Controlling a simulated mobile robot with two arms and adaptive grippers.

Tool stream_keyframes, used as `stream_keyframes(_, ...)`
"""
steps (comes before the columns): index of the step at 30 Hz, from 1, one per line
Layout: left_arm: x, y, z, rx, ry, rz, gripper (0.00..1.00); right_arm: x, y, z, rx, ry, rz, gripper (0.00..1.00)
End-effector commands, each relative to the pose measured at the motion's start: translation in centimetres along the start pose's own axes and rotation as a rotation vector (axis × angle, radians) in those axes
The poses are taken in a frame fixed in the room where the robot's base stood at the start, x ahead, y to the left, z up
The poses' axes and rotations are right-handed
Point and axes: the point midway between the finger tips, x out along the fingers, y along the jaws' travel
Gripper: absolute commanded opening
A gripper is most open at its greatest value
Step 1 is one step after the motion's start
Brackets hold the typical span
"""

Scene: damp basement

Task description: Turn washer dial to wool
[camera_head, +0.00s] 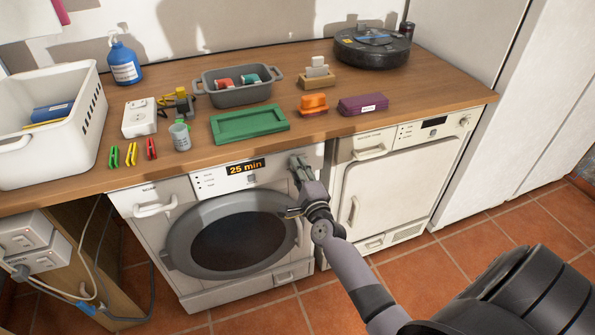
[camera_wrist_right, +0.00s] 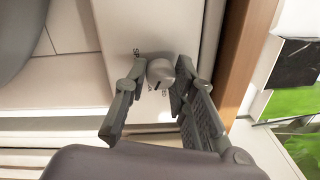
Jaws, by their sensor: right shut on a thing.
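The washer (camera_head: 232,225) stands under the wooden counter on the left, with a round dark door and a display (camera_head: 246,167) reading "25 min". Its dial is hidden behind my right gripper (camera_head: 300,172) in the head view. In the right wrist view the dial (camera_wrist_right: 160,72) is a pale round knob with a dark mark, and my right gripper (camera_wrist_right: 155,88) has its fingers on both sides of it, shut on it. Printed letters around the dial are partly covered, so I cannot read the setting. My left gripper is not in view.
A second white machine (camera_head: 395,190) stands right of the washer. The counter (camera_head: 195,80) above holds a white basket (camera_head: 85,125), a green tray (camera_head: 249,123), a grey tub (camera_head: 240,96) and a black round device (camera_head: 371,48). The tiled floor (camera_head: 430,275) in front is clear.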

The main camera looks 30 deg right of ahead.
Motion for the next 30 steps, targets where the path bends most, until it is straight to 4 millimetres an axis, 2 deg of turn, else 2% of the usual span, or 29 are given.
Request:
stream_keyframes(7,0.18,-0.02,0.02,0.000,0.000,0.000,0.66,-0.04,0.12,0.00,0.065,0.003,0.003,0.00)
stream_keyframes(21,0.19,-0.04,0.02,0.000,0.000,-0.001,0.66,-0.04,0.10,-0.01,0.075,0.004,0.002,0.00)
stream_keyframes(22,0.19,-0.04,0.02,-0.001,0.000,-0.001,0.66,-0.04,0.10,-0.01,0.075,0.004,0.002,0.25)
stream_keyframes(30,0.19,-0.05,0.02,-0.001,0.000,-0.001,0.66,-0.02,0.06,0.00,0.075,0.004,0.002,0.43)
